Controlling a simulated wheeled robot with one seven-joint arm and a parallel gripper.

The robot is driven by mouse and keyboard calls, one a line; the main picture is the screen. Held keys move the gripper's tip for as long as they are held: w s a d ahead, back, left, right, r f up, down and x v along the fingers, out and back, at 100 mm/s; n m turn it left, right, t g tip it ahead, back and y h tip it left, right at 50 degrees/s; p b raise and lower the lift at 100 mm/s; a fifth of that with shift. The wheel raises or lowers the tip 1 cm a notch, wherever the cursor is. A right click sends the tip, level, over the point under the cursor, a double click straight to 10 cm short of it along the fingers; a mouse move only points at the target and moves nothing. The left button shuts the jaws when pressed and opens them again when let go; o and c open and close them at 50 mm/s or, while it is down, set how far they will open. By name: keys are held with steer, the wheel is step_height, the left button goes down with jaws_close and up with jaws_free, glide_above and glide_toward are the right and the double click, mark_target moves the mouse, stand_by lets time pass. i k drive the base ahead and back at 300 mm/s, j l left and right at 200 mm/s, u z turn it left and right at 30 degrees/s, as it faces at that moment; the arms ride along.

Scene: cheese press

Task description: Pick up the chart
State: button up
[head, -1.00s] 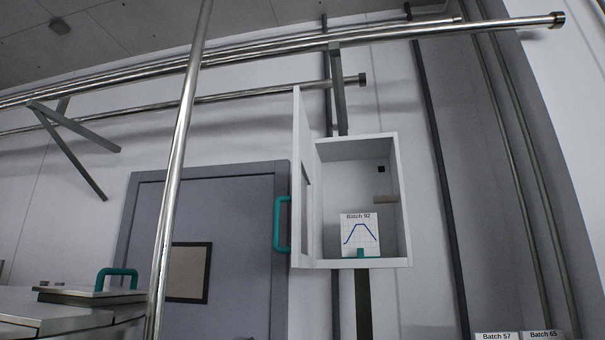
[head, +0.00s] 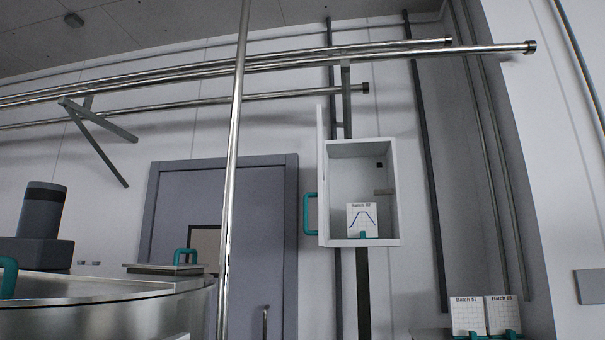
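A white chart (head: 362,220) with a blue curve and a batch label stands upright inside the open white wall cabinet (head: 394,205). A small teal clip or stand shows at its lower edge. Two more charts, labelled Batch 57 (head: 468,315) and a second batch chart (head: 502,313), stand side by side in teal holders at the lower right. The cabinet door, with a teal handle (head: 310,213), is swung open to the left. My gripper is not in view.
A large steel vat (head: 120,310) with a teal-handled lid (head: 165,268) fills the lower left. A vertical steel pipe (head: 233,160) rises left of the cabinet. A grey door (head: 270,240) is behind it, and horizontal pipes (head: 400,52) run overhead.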

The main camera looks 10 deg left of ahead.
mark_target(361, 218)
steer(key=k+j, duration=0.1)
steer(key=j, duration=0.65)
steer(key=k+j+u, duration=0.1)
steer(key=j, duration=0.7)
steer(key=i+l+u, duration=0.1)
steer(key=u, duration=0.65)
steer(key=i+l+u, duration=0.15)
steer(key=l+u, duration=0.25)
steer(key=l, duration=0.45)
steer(key=l+u, duration=0.4)
steer(key=l, duration=0.5)
